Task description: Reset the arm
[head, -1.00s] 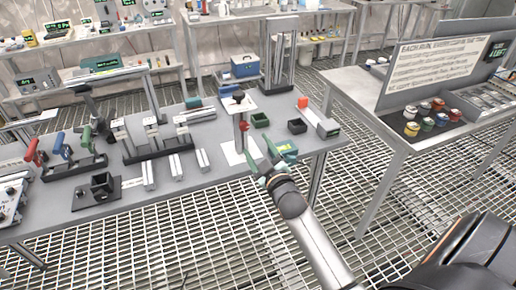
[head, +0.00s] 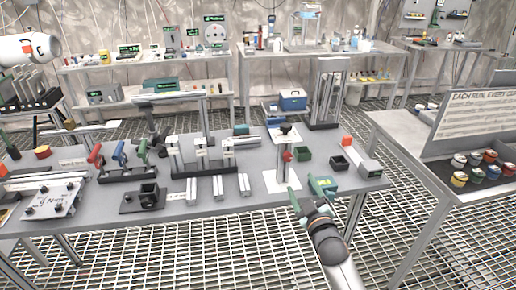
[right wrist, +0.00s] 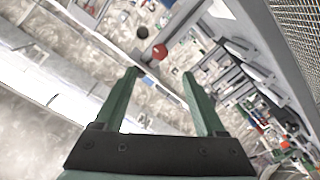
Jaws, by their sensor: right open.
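My right gripper (head: 308,200) is in the lower middle of the head view, at the front edge of the grey workbench (head: 222,212), with its arm coming up from below. Its green fingers are apart with nothing between them. They also show spread and empty in the right wrist view (right wrist: 163,78). In the head view, a small stand with a red part (head: 286,157) is just beyond the gripper on a white plate. My left gripper is not in view.
The bench holds red, blue and green-handled tools (head: 120,155), a black holder (head: 147,196), metal bars (head: 219,187) and small dark bins (head: 340,162). A second table with paint cans (head: 475,165) stands at the right. The grating floor (head: 215,260) in front is clear.

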